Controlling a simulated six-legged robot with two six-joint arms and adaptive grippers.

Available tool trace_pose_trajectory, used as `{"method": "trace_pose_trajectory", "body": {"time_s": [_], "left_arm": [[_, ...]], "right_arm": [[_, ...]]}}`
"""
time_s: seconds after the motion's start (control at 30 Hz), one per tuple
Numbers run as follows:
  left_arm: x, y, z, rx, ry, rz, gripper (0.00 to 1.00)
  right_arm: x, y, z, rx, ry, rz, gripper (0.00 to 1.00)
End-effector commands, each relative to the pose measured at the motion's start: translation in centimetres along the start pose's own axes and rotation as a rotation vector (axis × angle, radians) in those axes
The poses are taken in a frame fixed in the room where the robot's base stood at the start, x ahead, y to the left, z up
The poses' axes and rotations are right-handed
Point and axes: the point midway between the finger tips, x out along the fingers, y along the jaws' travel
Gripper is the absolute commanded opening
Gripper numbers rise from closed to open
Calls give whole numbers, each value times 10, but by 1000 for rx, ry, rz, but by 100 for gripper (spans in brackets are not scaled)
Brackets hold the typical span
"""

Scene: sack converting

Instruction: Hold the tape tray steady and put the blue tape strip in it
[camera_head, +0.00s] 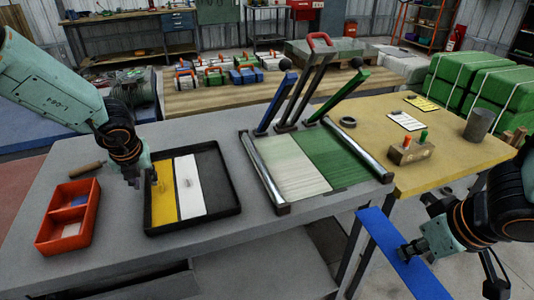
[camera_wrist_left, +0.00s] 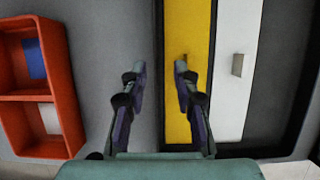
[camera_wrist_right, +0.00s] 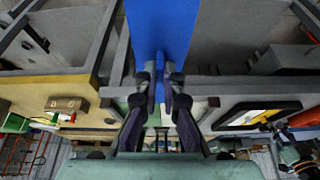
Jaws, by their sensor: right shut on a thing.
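The black tape tray (camera_head: 222,178) lies on the grey table with a yellow strip (camera_head: 163,195) and a white strip (camera_head: 189,187) side by side; its right part is bare. My left gripper (camera_head: 142,181) is at the tray's left edge, pointing down. In the left wrist view its open fingers (camera_wrist_left: 160,72) are on either side of the tray's left rim; whether they touch it I cannot tell. My right gripper (camera_head: 407,249) is shut on the blue tape strip (camera_head: 388,243), beyond the table's right front edge. The strip also shows in the right wrist view (camera_wrist_right: 160,30).
A red two-part bin (camera_head: 68,215) stands left of the tray. A frame with white and green sheets (camera_head: 293,163) and upright levers stands right of it. A yellow table (camera_head: 450,150) bears a wooden block (camera_head: 410,153) and a grey cylinder (camera_head: 479,124).

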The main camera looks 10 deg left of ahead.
Motion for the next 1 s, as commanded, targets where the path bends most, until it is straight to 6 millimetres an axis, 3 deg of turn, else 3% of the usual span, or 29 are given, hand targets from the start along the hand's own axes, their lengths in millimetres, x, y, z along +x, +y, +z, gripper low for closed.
{"method": "trace_pose_trajectory", "body": {"time_s": [0.2,0.57,0.93,1.0], "left_arm": [[24,-1,1,0,0,1,30],[28,-1,2,0,0,0,30],[28,-1,2,0,0,0,0],[28,-1,2,0,0,0,0]], "right_arm": [[4,1,0,0,0,0,0],[5,1,0,0,0,0,0],[5,1,0,0,0,0,0],[5,1,0,0,0,0,0]]}}
